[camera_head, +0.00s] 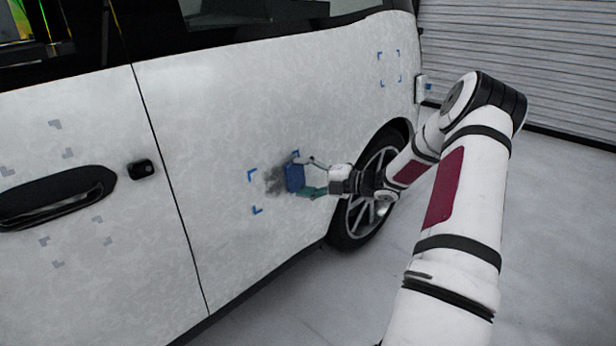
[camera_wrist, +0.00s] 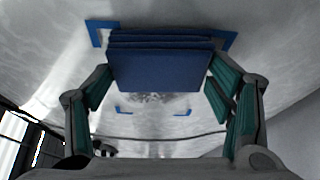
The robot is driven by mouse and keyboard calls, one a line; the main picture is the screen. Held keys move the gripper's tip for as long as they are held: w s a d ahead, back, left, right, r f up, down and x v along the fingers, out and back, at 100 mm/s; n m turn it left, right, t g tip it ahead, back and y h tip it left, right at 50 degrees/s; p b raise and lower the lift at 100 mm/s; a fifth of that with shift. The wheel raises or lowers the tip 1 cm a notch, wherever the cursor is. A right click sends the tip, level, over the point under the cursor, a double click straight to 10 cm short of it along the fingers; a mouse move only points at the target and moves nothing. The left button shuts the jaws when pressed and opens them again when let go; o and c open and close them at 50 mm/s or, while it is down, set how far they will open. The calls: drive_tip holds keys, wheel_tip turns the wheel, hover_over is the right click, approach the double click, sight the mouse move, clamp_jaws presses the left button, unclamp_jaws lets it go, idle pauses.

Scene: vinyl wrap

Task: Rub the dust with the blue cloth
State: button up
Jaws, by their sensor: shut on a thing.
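The blue cloth (camera_head: 294,178) is a folded block held at the white car's side panel (camera_head: 225,130). My gripper (camera_head: 311,177) is shut on it, with a green finger on each side, as the wrist view also shows (camera_wrist: 160,85). The folded cloth fills the upper middle of the wrist view (camera_wrist: 158,68). A dark grey dust patch (camera_head: 274,182) lies on the panel just left of the cloth, inside blue corner marks (camera_head: 253,175). In the wrist view some dust (camera_wrist: 150,98) shows below the cloth. I cannot tell whether the cloth touches the panel.
Another set of blue corner marks (camera_head: 389,68) is on the panel at upper right. Grey corner marks (camera_head: 68,153) surround the door handle (camera_head: 58,198) at left. The rear wheel (camera_head: 370,190) is behind my gripper. A ribbed shutter (camera_head: 530,60) stands behind. The floor at right is clear.

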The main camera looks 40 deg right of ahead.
drive_tip(key=shift+s+a+b, duration=0.2)
drive_tip(key=shift+a+b, duration=0.3)
drive_tip(key=shift+a, duration=2.35)
drive_tip(key=shift+a+b, duration=0.6)
drive_tip(key=shift+a, duration=1.3)
drive_tip(key=shift+a+r+p, duration=0.1)
drive_tip(key=shift+r+p, duration=0.35)
drive_tip(key=shift+r, duration=0.4)
drive_tip(key=shift+w+d, duration=0.15)
drive_tip(key=shift+d, duration=0.9)
drive_tip(key=shift+w+d, duration=0.1)
drive_tip(key=shift+d, duration=0.95)
drive_tip(key=shift+w+d+b, duration=0.1)
drive_tip(key=shift+d+b, duration=0.3)
drive_tip(key=shift+d, duration=3.55)
drive_tip(key=s, duration=0.6)
drive_tip(key=shift+r, duration=0.2)
drive_tip(key=shift+s+d, duration=0.1)
